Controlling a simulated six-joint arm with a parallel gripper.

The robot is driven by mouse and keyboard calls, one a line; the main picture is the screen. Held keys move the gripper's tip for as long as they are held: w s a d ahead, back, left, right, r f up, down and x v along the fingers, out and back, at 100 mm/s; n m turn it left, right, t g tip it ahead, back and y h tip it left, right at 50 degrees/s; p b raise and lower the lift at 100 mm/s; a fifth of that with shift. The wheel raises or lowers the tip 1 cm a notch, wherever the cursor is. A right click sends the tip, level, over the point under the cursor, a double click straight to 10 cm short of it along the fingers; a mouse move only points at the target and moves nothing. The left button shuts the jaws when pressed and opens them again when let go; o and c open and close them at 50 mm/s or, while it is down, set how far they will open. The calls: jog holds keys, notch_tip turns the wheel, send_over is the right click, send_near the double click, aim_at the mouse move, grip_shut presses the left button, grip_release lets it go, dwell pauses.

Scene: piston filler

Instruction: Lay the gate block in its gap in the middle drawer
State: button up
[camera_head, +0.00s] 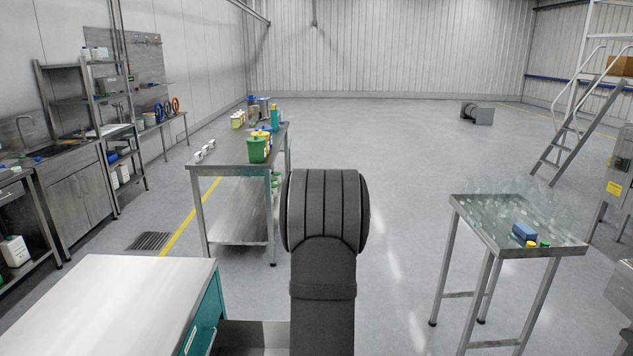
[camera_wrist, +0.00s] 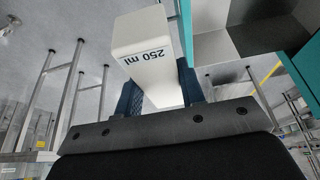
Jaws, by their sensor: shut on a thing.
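A white block (camera_wrist: 145,50) printed "250 ml", which I take for the gate block, is between the blue fingers of my gripper (camera_wrist: 158,85) in the wrist view. My gripper is shut on it and holds it clear of any surface. A teal drawer cabinet (camera_head: 205,310) with a pale top stands at the lower left of the head view. An open grey drawer (camera_head: 250,335) sticks out from it, partly hidden by my arm. Teal and grey drawer parts (camera_wrist: 225,45) also show right of the block in the wrist view. The gap cannot be made out.
A steel table (camera_head: 230,165) with a green container (camera_head: 258,147) and other bottles stands behind the cabinet. A steel tray table (camera_head: 500,220) at right holds a blue block (camera_head: 524,232) and small green- and yellow-topped items. The floor between the two tables is clear.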

jog(key=shift+s+a+f, duration=0.75)
jog(key=shift+a, duration=0.15)
jog(key=w+a+r, duration=0.4)
jog(key=w+r, duration=0.6)
jog(key=r, duration=0.1)
jog(key=w+a+f+n+g+y, duration=0.1)
jog(key=a+f+n, duration=0.5)
jog(key=f, duration=0.3)
jog(key=w+a+f+n+g+y, duration=0.2)
jog(key=a+f+n, duration=0.4)
jog(key=f, duration=0.4)
jog(key=w+a+f+n+g+y, duration=0.1)
jog(key=a+f+n, duration=0.5)
jog(key=f, duration=0.3)
notch_tip(320, 180, down, 10)
jog(key=shift+d+f, duration=0.15)
jog(key=shift+f, duration=0.05)
jog(key=shift+f, duration=0.1)
